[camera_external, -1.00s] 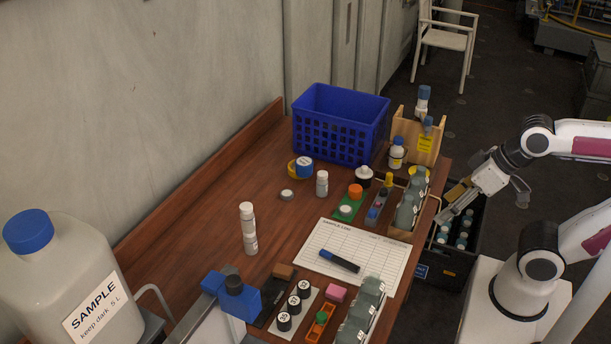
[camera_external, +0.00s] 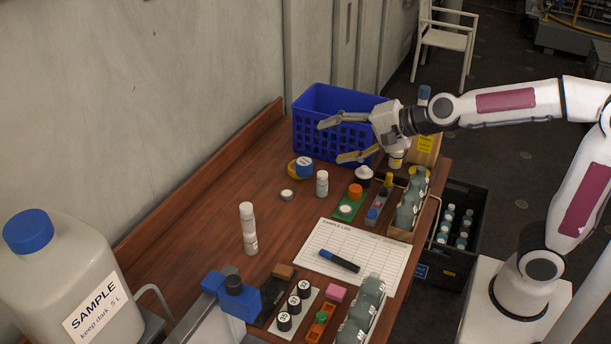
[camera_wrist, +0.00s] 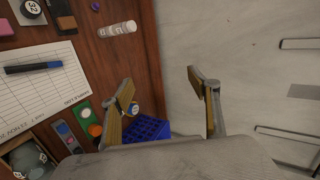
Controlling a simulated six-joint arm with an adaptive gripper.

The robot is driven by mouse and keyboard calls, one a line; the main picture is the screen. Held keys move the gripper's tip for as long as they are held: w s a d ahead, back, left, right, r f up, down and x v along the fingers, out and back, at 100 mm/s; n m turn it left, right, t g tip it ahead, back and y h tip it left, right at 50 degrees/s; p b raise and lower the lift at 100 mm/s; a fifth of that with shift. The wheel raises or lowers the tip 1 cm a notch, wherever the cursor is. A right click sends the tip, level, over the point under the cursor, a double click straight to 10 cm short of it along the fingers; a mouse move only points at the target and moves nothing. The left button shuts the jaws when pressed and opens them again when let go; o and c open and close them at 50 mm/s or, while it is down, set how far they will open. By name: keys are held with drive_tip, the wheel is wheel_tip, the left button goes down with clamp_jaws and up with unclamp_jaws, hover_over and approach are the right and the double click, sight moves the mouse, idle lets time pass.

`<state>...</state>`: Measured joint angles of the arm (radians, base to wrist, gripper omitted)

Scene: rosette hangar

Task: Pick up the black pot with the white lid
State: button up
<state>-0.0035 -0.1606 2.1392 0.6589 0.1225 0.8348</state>
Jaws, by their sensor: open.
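The blue basket (camera_external: 320,139) stands at the back of the table. A sample log sheet (camera_external: 335,252) lies in front. The grey wall (camera_wrist: 240,30) bounds the left.

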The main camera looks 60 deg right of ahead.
sight(360, 177)
drive_tip(key=w+d+f+m+g+h, duration=0.1)
drive_tip(key=w+d+f+m+h, duration=0.35)
drive_tip(key=w+d+m, duration=0.55)
drive_tip(key=w+d+f+m+h, duration=0.45)
drive_tip(key=w+d+m, duration=0.2)
drive_tip(key=m, duration=0.45)
drive_tip(key=s+d+f+m+g+h, duration=0.1)
drive_tip(key=s+d+f+m+g, duration=0.2)
drive_tip(key=f+m, duration=0.3)
drive_tip(key=s+d+f+m+g+h, duration=0.2)
drive_tip(key=s+f+m+g, duration=0.3)
drive_tip(key=f, duration=0.4)
drive_tip(key=s+d+f+m+g+h, duration=0.2)
drive_tip(key=s+d+f+m+g, duration=0.2)
drive_tip(key=f+m, duration=0.3)
drive_tip(key=shift+s+d+f+g, duration=0.15)
drive_tip(key=shift+s+d+g, duration=0.15)
drive_tip(key=shift+s+g, duration=0.15)
drive_tip(key=shift+s+f, duration=0.1)
drive_tip(key=shift+f, duration=0.15)
drive_tip(key=shift+d, duration=0.1)
drive_tip(key=shift+x, duration=1.25)
